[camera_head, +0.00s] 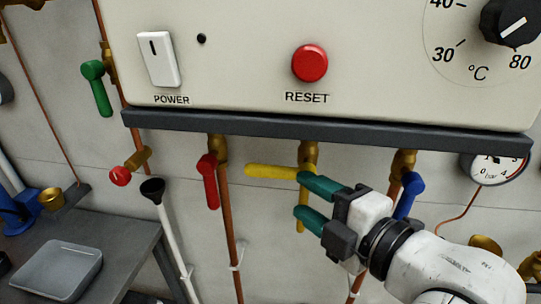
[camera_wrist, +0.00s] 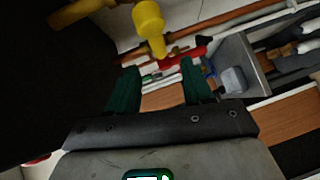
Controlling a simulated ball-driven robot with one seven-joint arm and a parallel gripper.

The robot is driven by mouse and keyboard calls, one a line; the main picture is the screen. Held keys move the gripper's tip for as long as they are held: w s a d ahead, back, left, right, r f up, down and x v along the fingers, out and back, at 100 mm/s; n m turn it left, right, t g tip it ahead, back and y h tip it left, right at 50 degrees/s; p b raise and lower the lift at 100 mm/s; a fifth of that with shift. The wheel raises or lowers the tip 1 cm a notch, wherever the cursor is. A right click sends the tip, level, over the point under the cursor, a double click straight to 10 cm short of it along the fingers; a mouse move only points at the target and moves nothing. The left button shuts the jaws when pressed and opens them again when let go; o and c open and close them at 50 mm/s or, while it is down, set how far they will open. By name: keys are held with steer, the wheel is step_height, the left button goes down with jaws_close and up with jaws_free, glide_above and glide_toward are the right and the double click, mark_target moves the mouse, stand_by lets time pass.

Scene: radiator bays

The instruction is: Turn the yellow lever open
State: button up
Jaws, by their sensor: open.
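The yellow lever (camera_head: 268,171) sticks out level to the left from its brass valve (camera_head: 309,155) under the boiler, crosswise to the vertical pipe. In the wrist view the yellow lever (camera_wrist: 149,25) shows near the top, beyond the fingertips and not between them. My gripper (camera_head: 311,202) has its teal fingers apart, just below and right of the lever in the head view. The upper finger overlaps part of the valve area, and I cannot tell whether it touches. In the wrist view the gap of my gripper (camera_wrist: 160,85) is empty.
A red lever (camera_head: 208,182) hangs down at the left and a blue lever (camera_head: 409,195) at the right. The boiler's dark bottom edge (camera_head: 320,130) runs close above. A pressure gauge (camera_head: 495,168) is at the right. A grey bench (camera_head: 120,245) stands lower left.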

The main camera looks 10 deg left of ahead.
mark_target(275, 174)
steer(key=x, duration=0.3)
steer(key=p+x, duration=0.1)
steer(key=x, duration=0.2)
steer(key=p+x, duration=0.1)
steer(key=x, duration=0.2)
steer(key=shift+w+a+r, duration=0.2)
steer(key=shift+w, duration=0.1)
steer(key=shift+w+a+f+p, duration=0.2)
steer(key=shift+w+a+p, duration=0.1)
steer(key=shift+w+a, duration=0.15)
steer(key=shift+c, duration=0.2)
jaws_close()
